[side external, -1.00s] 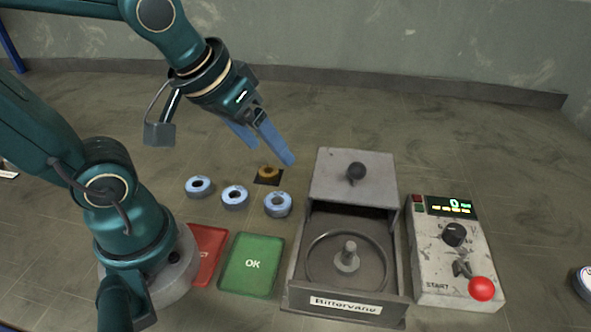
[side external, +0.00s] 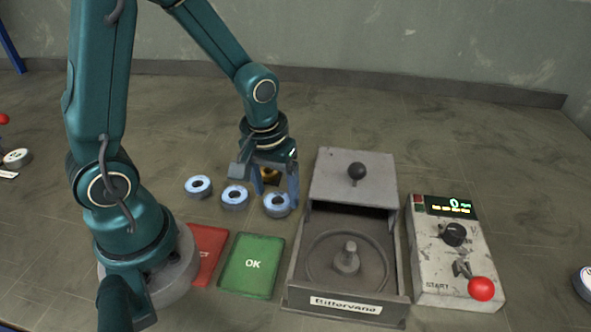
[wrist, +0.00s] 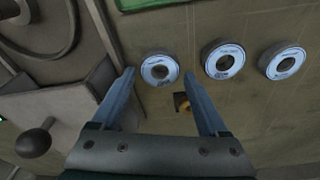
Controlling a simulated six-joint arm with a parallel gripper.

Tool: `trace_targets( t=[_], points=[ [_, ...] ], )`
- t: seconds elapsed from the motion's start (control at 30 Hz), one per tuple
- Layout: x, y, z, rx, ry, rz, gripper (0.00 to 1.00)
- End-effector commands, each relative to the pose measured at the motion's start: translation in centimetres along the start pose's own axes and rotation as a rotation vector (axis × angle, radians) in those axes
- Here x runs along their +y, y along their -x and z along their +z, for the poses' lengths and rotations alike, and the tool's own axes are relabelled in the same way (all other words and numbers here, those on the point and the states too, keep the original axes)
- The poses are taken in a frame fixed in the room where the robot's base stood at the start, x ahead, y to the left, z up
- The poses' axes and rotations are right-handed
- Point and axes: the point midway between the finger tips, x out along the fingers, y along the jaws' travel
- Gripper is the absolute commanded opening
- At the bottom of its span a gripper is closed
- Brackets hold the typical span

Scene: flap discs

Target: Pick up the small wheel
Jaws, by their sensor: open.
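A small amber wheel (side external: 270,176) sits on a dark square on the floor, behind the row of blue-rimmed discs. It is partly hidden by my gripper. My gripper (side external: 275,198) points down over it, open and empty, with its fingers spread either side. In the wrist view the amber wheel (wrist: 185,103) shows between the fingers, close to the right finger and partly covered by it. My gripper (wrist: 159,73) has its fingertips reaching toward the nearest blue-rimmed disc (wrist: 160,69). I cannot tell how high the fingertips are.
Two more blue-rimmed discs, a middle one (side external: 235,197) and a left one (side external: 198,187), lie in the row. Red (side external: 208,254) and green (side external: 252,265) pads lie in front. A grey machine (side external: 300,275) with a spindle and a control box (side external: 450,285) stand right.

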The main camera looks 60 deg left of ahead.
Motion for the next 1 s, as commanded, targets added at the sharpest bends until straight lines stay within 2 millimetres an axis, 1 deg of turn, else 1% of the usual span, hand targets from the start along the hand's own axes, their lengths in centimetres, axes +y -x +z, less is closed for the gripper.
trace_targets(
  t=[0.1,0.2,0.53,0.57,0.6,0.67,0.7,0.73,1.0],
  points=[
    [0.0,-1.1,0.1,-0.003,0.0,-0.002,0.77],
    [0.0,-1.6,0.1,-0.002,0.0,0.0,0.77],
    [0.0,-1.9,0.0,0.001,0.0,0.001,0.77],
    [0.0,-1.9,0.0,0.001,0.0,0.001,0.66],
    [0.0,-1.9,0.0,0.001,0.0,0.001,0.5],
    [0.0,-1.9,0.0,0.001,0.0,0.001,0.27],
    [0.0,-1.9,0.0,0.001,0.0,0.001,0.12],
    [0.0,-1.8,0.0,0.001,0.0,0.001,0.1],
    [0.0,-1.7,0.0,0.002,0.0,0.002,0.1]
  ],
)
